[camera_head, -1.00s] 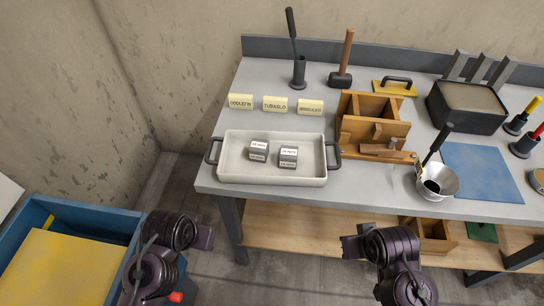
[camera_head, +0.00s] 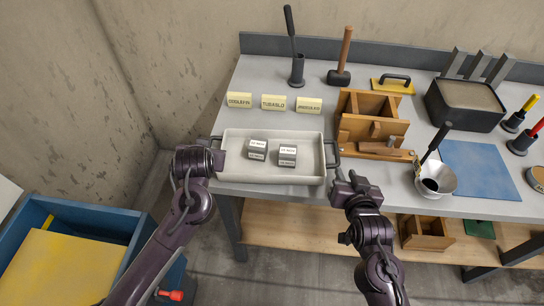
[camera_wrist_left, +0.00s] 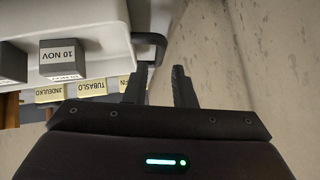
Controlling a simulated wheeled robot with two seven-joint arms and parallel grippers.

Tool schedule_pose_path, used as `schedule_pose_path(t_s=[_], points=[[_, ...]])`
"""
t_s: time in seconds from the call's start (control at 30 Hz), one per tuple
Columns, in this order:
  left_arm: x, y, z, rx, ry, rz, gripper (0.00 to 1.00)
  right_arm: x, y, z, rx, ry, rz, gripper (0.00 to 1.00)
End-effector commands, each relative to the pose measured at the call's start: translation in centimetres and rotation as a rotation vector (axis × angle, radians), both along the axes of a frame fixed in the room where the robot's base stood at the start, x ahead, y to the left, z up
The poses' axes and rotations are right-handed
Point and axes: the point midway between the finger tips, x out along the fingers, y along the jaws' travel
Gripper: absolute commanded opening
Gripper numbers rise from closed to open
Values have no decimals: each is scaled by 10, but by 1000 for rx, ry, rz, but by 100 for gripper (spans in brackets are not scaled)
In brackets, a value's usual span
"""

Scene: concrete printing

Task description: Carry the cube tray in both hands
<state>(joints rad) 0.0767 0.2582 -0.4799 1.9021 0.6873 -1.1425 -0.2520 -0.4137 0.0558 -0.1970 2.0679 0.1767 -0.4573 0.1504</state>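The cube tray (camera_head: 230,175) is a pale, shallow tray at the front left of the workbench, with a dark handle at each end. Two grey cubes, a left one (camera_head: 257,150) and a right one (camera_head: 287,155), stand in it with white labels. My left gripper (camera_head: 212,152) is at the left handle, partly covering it. In the left wrist view its two fingers (camera_wrist_left: 160,78) are apart and empty, with the handle (camera_wrist_left: 151,48) just ahead of them. My right gripper (camera_head: 347,178) is just in front of the right handle (camera_head: 334,156), its fingers apart and empty.
Several yellow name cards, including a middle one (camera_head: 273,102), stand behind the tray. A wooden mould (camera_head: 372,120) stands close to its right. A blue bin (camera_head: 115,222) is at lower left.

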Motion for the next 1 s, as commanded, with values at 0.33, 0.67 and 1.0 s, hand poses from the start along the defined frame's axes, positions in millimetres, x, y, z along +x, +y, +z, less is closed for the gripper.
schedule_pose_path(t_s=[0.33,0.67,1.0], points=[[4,1,-5,-1,3,1,23,9,0,-4,0,2,0,23],[31,6,-31,-2,3,1,23,64,3,-25,-1,2,1,23],[52,11,-52,-2,2,0,23,106,5,-43,0,2,0,23]])
